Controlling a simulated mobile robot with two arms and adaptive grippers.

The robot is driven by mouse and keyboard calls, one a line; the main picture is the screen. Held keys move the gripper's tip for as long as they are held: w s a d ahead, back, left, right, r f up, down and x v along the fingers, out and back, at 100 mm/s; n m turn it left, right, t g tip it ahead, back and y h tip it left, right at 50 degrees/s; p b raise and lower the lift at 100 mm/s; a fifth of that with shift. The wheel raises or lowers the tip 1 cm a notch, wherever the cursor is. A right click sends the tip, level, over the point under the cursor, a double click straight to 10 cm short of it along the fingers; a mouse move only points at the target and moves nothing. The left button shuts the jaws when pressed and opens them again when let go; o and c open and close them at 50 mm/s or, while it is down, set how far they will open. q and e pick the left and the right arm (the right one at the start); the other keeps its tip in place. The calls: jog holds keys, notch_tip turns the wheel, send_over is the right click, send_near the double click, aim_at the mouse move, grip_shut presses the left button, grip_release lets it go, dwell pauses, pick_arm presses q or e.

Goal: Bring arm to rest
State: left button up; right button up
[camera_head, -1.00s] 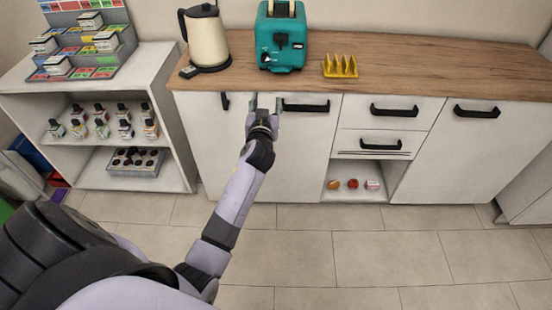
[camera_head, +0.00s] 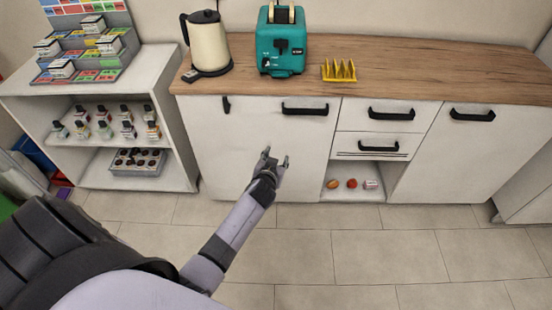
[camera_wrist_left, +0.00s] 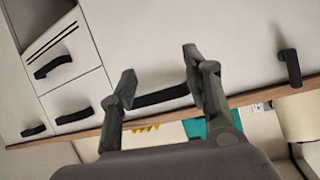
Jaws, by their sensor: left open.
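My left gripper (camera_head: 276,160) is open and empty in front of the white cabinet doors, well below the worktop edge. Its two fingers stand apart in the left wrist view (camera_wrist_left: 160,85), with a black door handle (camera_wrist_left: 160,96) showing between and beyond them. The same handle (camera_head: 305,108) is above and to the right of the gripper in the head view, clear of the fingers. My left arm (camera_head: 232,232) reaches up from the lower left over the floor. My right gripper is in neither view.
The oak worktop (camera_head: 420,72) carries a cream kettle (camera_head: 208,42), a teal toaster (camera_head: 281,45) and a yellow rack (camera_head: 339,70). An open white shelf unit (camera_head: 165,110) with small bottles (camera_head: 104,130) stands at left. A low niche holds small items (camera_head: 351,184). The tiled floor (camera_head: 390,255) is clear.

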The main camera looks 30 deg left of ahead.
pick_arm(q)
jog(key=shift+s+d+f, duration=0.1)
jog(key=shift+s+f, duration=0.05)
jog(key=shift+f, duration=0.15)
dwell(0.4)
jog(key=s+d+f+m+g+h, duration=0.1)
jog(key=s+d+f+g, duration=0.2)
jog(key=s+f, duration=0.7)
jog(key=s+d+f+m+g+h, duration=0.25)
jog(key=s+f, duration=0.55)
jog(key=f, duration=0.5)
jog(key=s+d+f+g, duration=0.1)
jog(key=s+f, duration=0.3)
jog(key=s, duration=0.7)
jog(key=s+d+f+g, duration=0.1)
jog(key=s+f+g, duration=0.2)
jog(key=s, duration=0.8)
jog(key=s+d+f+g, duration=0.2)
jog(key=s+f, duration=0.4)
jog(key=s, duration=0.5)
jog(key=shift+s+f+m+h, duration=0.25)
jog(key=shift+f+m+h, duration=0.1)
jog(key=shift+m, duration=0.1)
